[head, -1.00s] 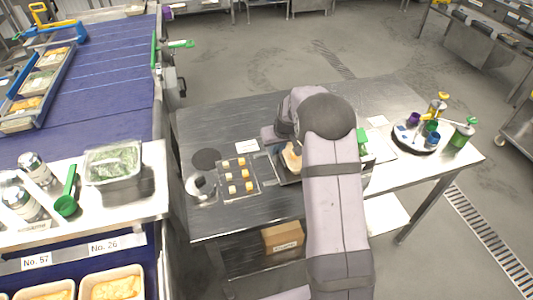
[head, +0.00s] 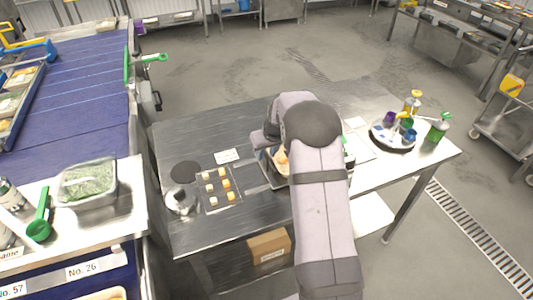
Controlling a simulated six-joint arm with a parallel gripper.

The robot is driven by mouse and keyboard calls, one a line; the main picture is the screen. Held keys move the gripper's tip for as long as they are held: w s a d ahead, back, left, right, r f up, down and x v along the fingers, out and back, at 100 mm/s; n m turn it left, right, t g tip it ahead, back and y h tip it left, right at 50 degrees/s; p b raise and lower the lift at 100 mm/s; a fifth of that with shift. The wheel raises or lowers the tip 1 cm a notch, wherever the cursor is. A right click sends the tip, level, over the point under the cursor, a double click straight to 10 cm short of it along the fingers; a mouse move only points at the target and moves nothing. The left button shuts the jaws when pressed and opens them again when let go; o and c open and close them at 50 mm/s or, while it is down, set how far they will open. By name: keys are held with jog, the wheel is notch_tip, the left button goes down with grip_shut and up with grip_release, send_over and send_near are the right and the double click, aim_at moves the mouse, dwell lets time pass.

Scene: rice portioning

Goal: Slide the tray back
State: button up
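A tray-like dark container (head: 264,165) with light brown food in it stands on the steel table, mostly hidden behind my arm in the head view. A flat see-through tray (head: 211,208) with rows of small white and orange cubes lies to its left. I cannot tell which of these the task means. My arm reaches over the table and bends at the dark joint above the container. My gripper is hidden behind the arm, so its fingers and any contact do not show.
A scale-like round steel item (head: 180,203) and a dark disc (head: 185,172) are on the table's left. A round tray (head: 382,139) with colored cups and a green bottle (head: 437,130) are on the right. The table's (head: 215,130) back left is clear.

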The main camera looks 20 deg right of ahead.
jog(key=b+v, duration=0.2)
jog(key=v, duration=0.5)
jog(key=shift+o, duration=0.4)
jog(key=shift+s, duration=0.1)
